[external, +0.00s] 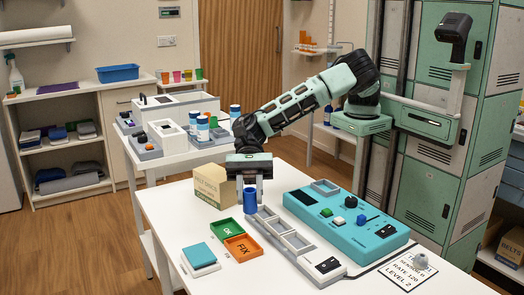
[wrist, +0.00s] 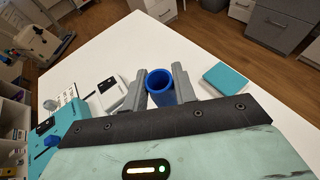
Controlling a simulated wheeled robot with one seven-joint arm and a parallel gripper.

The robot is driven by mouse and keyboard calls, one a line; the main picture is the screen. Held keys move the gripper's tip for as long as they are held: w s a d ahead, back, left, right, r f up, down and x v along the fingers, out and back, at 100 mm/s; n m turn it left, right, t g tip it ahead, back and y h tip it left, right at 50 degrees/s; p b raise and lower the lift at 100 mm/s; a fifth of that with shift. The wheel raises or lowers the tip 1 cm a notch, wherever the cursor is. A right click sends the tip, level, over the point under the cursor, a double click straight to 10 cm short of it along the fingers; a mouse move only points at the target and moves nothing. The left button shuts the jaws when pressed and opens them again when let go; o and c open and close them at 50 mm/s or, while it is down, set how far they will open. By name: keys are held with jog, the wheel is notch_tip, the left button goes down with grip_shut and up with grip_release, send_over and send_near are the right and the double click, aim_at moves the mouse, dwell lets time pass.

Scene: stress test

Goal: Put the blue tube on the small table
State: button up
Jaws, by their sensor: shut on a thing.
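The blue tube (external: 250,201) is upright between the fingers of my gripper (external: 257,183), which is shut on it. The wrist view shows its open round top (wrist: 160,80) with a grey finger on each side. In the external view the tube is over the white front table (external: 190,273), at the far end of a grey rack (external: 282,235). I cannot tell whether its bottom touches anything. A smaller white table (external: 150,158) stands behind, with several devices and blue-and-white canisters on it.
On the front table are a green tray (external: 226,230), an orange tray (external: 242,247), a teal pad (external: 200,256), a cardboard box (external: 214,185) and a teal machine (external: 345,225). Green lockers (external: 450,130) stand at right. The front table's left front area is partly clear.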

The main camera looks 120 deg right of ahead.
jog(key=s+a+f+n+g, duration=0.1)
jog(key=a+f, duration=0.1)
jog(key=s+a+f+n+g+y+b, duration=0.1)
jog(key=a+f, duration=0.1)
jog(key=s+a+f+n+g+b, duration=0.1)
jog(key=a, duration=0.2)
jog(key=shift+f+g, duration=0.3)
jog(key=shift+f, duration=0.1)
jog(key=shift+y, duration=0.3)
jog(key=shift+f, duration=2.35)
jog(key=shift+f, duration=0.1)
jog(key=o, duration=0.9)
jog(key=shift+o, duration=0.2)
jog(key=shift+r, duration=0.25)
jog(key=b+v, duration=0.1)
jog(key=v, duration=1.1)
